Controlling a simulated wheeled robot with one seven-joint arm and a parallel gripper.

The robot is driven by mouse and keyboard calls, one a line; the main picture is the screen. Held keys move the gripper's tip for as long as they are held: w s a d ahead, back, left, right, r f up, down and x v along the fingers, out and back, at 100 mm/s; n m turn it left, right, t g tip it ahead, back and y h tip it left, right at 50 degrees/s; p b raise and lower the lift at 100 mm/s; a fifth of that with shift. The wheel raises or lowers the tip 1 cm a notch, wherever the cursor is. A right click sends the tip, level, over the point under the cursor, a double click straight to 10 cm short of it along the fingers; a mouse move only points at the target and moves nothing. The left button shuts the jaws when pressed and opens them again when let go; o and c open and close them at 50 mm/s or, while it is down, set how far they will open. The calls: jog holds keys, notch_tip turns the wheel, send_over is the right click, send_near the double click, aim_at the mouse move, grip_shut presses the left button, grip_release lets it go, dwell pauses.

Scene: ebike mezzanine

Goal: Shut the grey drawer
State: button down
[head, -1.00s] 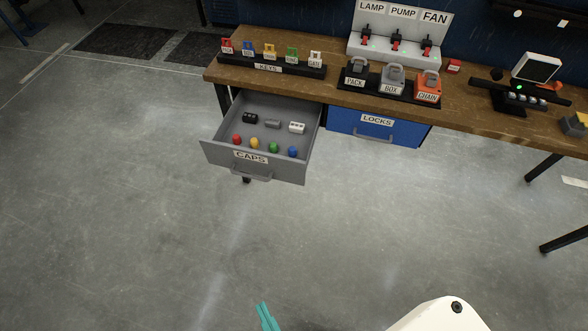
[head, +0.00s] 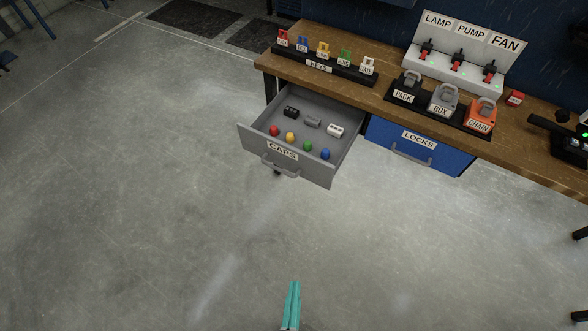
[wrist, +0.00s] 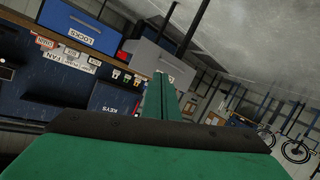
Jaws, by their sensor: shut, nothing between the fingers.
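The grey drawer (head: 256,139), labelled CAPS, stands pulled out from under the workbench at its left end. Red, yellow, green and blue caps and several small blocks lie inside it. Its bar handle (head: 280,168) is on the front. My gripper (head: 293,285) shows as teal fingers at the bottom of the head view, apart from the drawer and over the floor in front of it. The fingers are closed together and empty. In the wrist view the grey drawer (wrist: 162,62) shows beyond the closed green fingers (wrist: 161,90), partly hidden by them.
A shut blue drawer (head: 405,150) labelled LOCKS is right of the grey one. The wooden workbench (head: 375,98) carries a key rack (head: 318,66), padlocks (head: 442,98) and a switch panel (head: 470,50). The grey floor (head: 150,220) in front is clear.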

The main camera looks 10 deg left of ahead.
jog(key=w+a+f+n+g, duration=0.1)
jog(key=w+a+f+n, duration=0.4)
jog(key=w+f+n, duration=0.25)
jog(key=n+h, duration=0.6)
jog(key=n, duration=1.4)
send_near(292, 163)
jog(key=x, duration=0.6)
jog(key=shift+f, duration=0.2)
